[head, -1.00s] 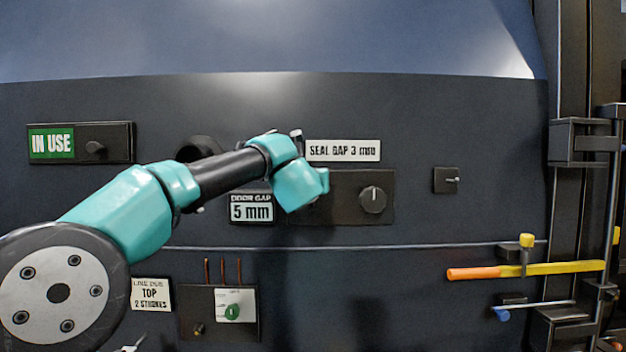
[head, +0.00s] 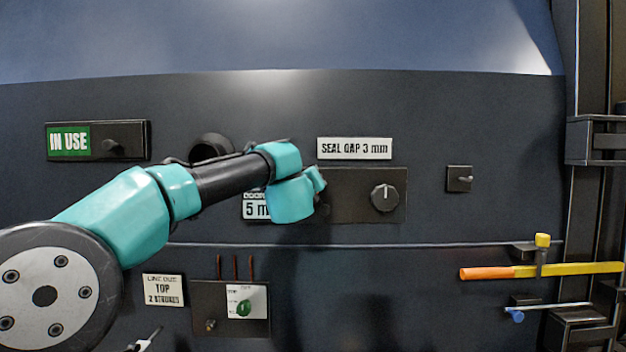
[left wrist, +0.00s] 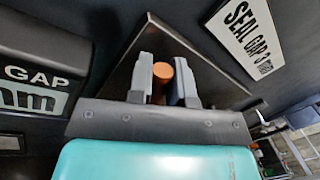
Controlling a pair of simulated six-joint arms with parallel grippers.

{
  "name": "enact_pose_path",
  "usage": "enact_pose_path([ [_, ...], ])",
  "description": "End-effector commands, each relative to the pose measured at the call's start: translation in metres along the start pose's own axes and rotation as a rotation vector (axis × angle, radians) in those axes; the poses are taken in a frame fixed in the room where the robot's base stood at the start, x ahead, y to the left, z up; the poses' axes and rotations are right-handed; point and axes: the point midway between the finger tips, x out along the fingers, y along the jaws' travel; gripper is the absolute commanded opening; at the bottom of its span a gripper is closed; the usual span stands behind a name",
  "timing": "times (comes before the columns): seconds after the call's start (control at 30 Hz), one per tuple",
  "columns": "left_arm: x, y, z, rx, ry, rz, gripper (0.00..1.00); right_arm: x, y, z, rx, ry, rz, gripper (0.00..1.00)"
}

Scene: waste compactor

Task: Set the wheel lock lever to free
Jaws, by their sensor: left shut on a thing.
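In the left wrist view my left gripper (left wrist: 163,88) is shut on an orange-tipped handle (left wrist: 161,72), held between its two grey fingers in front of a black plate. In the head view the teal wrist (head: 292,196) hides the fingers and the handle, at the left end of a black panel (head: 350,210) with a round dial (head: 384,198). No label for a wheel lock is readable, so I cannot tell from the pictures whether this handle is the wheel lock lever. My right gripper is not in view.
The "SEAL GAP 3 mm" sign (head: 354,148) is just above; the door gap sign (head: 255,207) is partly behind my wrist. An orange and yellow bar (head: 540,271) juts out at right. A small switch (head: 459,179) and a lower panel (head: 259,318) flank clear dark wall.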

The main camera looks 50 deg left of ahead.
Motion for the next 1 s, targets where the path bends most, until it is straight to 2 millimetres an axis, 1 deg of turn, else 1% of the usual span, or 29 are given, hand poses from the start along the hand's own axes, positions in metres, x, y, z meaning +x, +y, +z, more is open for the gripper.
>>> enact_pose_path([
  [0.3, -0.0018, 0.0081, -0.0004, -0.092, -0.018, 0.000, 0.00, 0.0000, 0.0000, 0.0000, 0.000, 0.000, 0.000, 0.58],
  [0.77, -0.0019, 0.0091, -0.0003, -0.106, -0.021, 0.000, 0.00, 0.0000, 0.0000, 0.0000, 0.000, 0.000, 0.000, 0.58],
  [0.8, -0.0019, 0.0092, -0.0003, -0.106, -0.021, 0.000, 0.20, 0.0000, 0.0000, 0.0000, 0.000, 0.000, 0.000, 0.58],
  [1.0, -0.0018, 0.0091, -0.0004, -0.106, -0.021, 0.000, 0.40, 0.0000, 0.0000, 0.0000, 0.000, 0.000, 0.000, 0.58],
])
